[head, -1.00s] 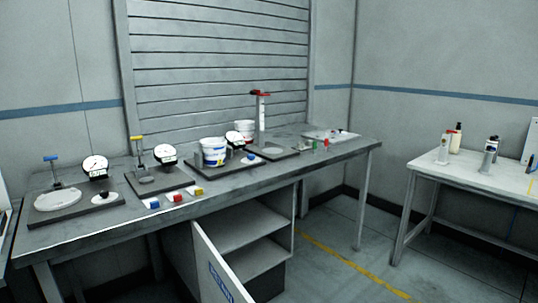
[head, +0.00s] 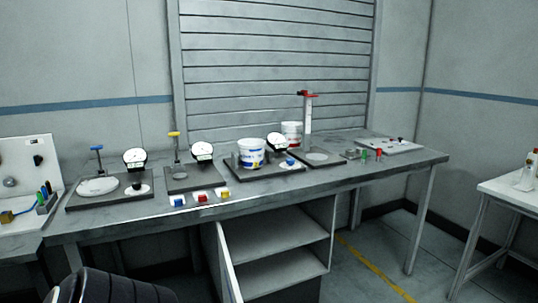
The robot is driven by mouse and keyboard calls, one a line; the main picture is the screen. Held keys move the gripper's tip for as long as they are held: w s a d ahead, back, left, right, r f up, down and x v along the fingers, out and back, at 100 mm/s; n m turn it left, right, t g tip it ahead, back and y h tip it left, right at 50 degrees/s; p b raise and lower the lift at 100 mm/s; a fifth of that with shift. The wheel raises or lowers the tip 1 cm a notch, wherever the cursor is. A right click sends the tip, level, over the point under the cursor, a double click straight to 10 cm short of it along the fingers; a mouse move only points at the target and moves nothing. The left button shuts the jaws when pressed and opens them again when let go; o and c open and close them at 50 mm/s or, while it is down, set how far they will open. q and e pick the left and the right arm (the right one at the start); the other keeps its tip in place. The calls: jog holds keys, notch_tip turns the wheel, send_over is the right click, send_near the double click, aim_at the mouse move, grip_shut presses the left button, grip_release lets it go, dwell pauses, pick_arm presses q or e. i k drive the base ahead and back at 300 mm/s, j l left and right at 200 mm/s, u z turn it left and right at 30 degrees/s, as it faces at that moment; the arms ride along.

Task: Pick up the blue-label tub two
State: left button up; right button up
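A white tub with a blue label (head: 250,153) stands upright on a dark base plate (head: 285,170) around the middle of the long grey bench. A second white tub (head: 291,128) stands behind it to the right, partly hidden by a post with a red top (head: 307,115); its label is too small to read. I cannot tell which tub is number two. Neither of my grippers is in view.
The grey bench (head: 140,220) also bears dial gauges (head: 134,158) on dark plates and small coloured blocks (head: 201,196) near its front edge. Below is an open cabinet (head: 275,240). A white table (head: 510,192) stands at right. Floor between them is clear.

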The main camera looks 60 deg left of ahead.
aim_at(251, 150)
jog(key=i+l+u, duration=0.15)
jog(key=i, duration=1)
jog(key=i+j+u, duration=0.1)
jog(key=i+u, duration=0.35)
jog(key=i+l+u, duration=0.1)
jog(key=i+u, duration=0.5)
jog(key=u, duration=0.2)
jog(key=i+u, duration=0.15)
jog(key=u, duration=0.25)
jog(key=i+u, duration=0.2)
jog(key=u, duration=0.15)
jog(key=i+j+u, duration=0.15)
jog(key=u, duration=0.25)
jog(key=i+u, duration=0.45)
jog(key=k, duration=0.05)
